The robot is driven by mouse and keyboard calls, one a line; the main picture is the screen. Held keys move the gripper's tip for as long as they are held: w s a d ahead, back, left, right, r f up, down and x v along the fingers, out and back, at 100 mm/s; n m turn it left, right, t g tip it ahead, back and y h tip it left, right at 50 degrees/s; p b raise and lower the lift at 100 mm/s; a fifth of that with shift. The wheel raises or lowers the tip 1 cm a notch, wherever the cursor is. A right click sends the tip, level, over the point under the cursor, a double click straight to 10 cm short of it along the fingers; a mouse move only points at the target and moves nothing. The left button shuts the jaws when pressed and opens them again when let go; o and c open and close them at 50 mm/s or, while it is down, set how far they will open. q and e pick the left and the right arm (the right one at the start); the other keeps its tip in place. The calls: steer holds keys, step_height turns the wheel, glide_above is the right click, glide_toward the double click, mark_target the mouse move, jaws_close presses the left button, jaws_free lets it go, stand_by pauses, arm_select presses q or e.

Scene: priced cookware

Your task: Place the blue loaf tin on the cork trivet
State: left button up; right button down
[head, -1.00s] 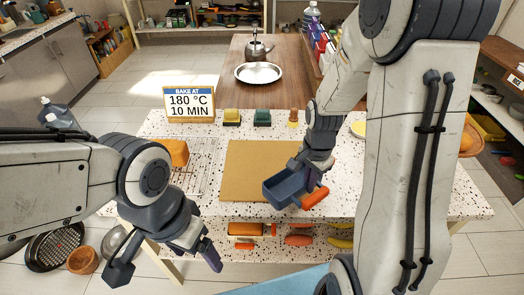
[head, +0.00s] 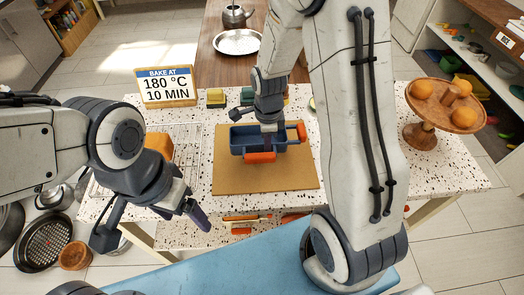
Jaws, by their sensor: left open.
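The blue loaf tin (head: 247,139) is over the middle of the cork trivet (head: 235,181), a tan rectangle on the speckled table. The tin looks level, with orange parts at its right end and near side. I cannot tell whether it touches the trivet or is slightly above it. My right gripper (head: 268,144) comes down from above and is shut on the tin's near wall, with a finger inside the tin; the other finger is hidden. My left gripper (head: 150,232) is open and empty at the table's front left.
A wire rack (head: 186,134) and an orange loaf (head: 159,147) lie left of the trivet. A sign (head: 166,86) and small coloured blocks (head: 216,97) stand behind. A wooden cake stand (head: 427,130) with orange fruit is at the right. My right arm hides part of the table.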

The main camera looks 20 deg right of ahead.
steer(key=shift+w+a+f, duration=0.35)
steer(key=shift+a+f, duration=0.1)
steer(key=shift+a, duration=0.1)
step_height(320, 180, down, 3)
steer(key=shift+f+p, duration=0.1)
steer(key=shift+p, duration=0.35)
steer(key=shift+f, duration=0.35)
steer(key=shift+f, duration=0.1)
steer(key=c, duration=1.5)
jaws_free()
steer(key=shift+f, duration=0.1)
steer(key=o, duration=0.5)
steer(key=shift+c, duration=0.2)
